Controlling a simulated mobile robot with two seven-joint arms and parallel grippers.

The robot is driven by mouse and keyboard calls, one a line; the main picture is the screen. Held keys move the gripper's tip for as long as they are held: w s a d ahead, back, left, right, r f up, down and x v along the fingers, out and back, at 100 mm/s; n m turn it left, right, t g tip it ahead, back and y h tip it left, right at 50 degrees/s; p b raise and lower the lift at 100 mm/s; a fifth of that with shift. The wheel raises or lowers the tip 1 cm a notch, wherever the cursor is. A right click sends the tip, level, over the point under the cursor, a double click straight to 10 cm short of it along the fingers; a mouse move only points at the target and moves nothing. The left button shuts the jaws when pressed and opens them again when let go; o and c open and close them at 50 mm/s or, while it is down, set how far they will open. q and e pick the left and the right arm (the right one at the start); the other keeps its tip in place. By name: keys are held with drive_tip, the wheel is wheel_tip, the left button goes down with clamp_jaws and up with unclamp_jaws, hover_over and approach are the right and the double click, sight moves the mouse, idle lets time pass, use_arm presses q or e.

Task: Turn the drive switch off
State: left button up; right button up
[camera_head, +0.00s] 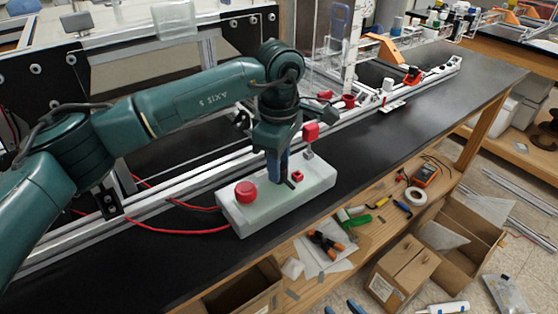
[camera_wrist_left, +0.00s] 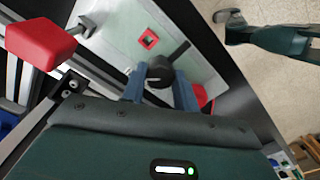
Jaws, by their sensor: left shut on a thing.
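The drive switch is a black rotary knob (camera_wrist_left: 160,76) with a bar-shaped handle on a pale control box (camera_head: 262,214). My left gripper (camera_head: 284,181) reaches down onto the box from above. In the left wrist view its blue fingers (camera_wrist_left: 160,88) are shut on the knob, one on each side. The handle bar sticks out beyond the fingers, toward the upper right of that view. The fingers hide part of the knob. The blue fingertips of my right gripper (camera_head: 342,308) just show at the bottom edge of the head view, apart, with nothing seen between them.
A red mushroom button (camera_head: 245,191) is left of the gripper on the box. A small red square (camera_head: 297,176) sits beside the knob. A red block on a post (camera_head: 310,132) stands behind. Red cables (camera_head: 180,230) run left. Cartons (camera_head: 403,268) stand below the bench.

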drive_tip(key=shift+f, duration=0.1)
use_arm(q)
drive_tip(key=shift+f+n+b, duration=0.1)
drive_tip(key=shift+n+b, duration=0.6)
drive_tip(key=shift+n, duration=0.4)
drive_tip(key=n+b, duration=0.1)
drive_tip(key=n, duration=0.1)
drive_tip(key=shift+n, duration=0.3)
drive_tip(key=n+b, duration=0.2)
drive_tip(key=n, duration=0.3)
drive_tip(key=n+b, duration=0.1)
drive_tip(key=n, duration=0.3)
drive_tip(key=shift+n, duration=0.4)
drive_tip(key=n, duration=0.2)
drive_tip(key=shift+n+b, duration=0.3)
drive_tip(key=shift+b, duration=0.1)
drive_tip(key=shift+n, duration=0.5)
use_arm(e)
drive_tip(key=shift+a+f+m+t, duration=0.1)
drive_tip(key=shift+f+m+t, duration=0.45)
drive_tip(key=shift+f, duration=0.65)
drive_tip(key=shift+f, duration=0.1)
